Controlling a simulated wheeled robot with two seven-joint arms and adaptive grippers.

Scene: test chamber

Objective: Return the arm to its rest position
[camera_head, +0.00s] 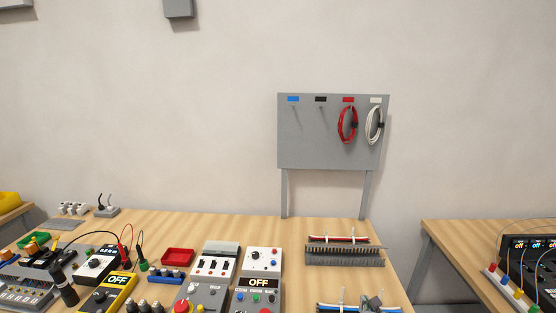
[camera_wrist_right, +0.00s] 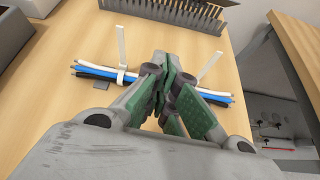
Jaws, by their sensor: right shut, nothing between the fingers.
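My right gripper (camera_wrist_right: 172,68) is shut and empty in the right wrist view, its green-padded fingers together. It covers the middle of a bundle of blue, white and black cables (camera_wrist_right: 95,72) with upright white ties on the wooden table (camera_wrist_right: 60,125). I cannot tell whether the fingers touch the bundle. In the head view only a small grey part of the right gripper (camera_head: 372,302) shows at the bottom edge, beside the same bundle. My left gripper is not in view.
A grey comb-like rack (camera_head: 344,255) with cables lies behind the bundle. A grey pegboard (camera_head: 333,135) with a red coil (camera_head: 342,125) and white coil (camera_head: 369,124) stands at the back. Control boxes (camera_head: 257,280) and a red tray (camera_head: 178,256) crowd the left. A gap separates the right table (camera_head: 470,240).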

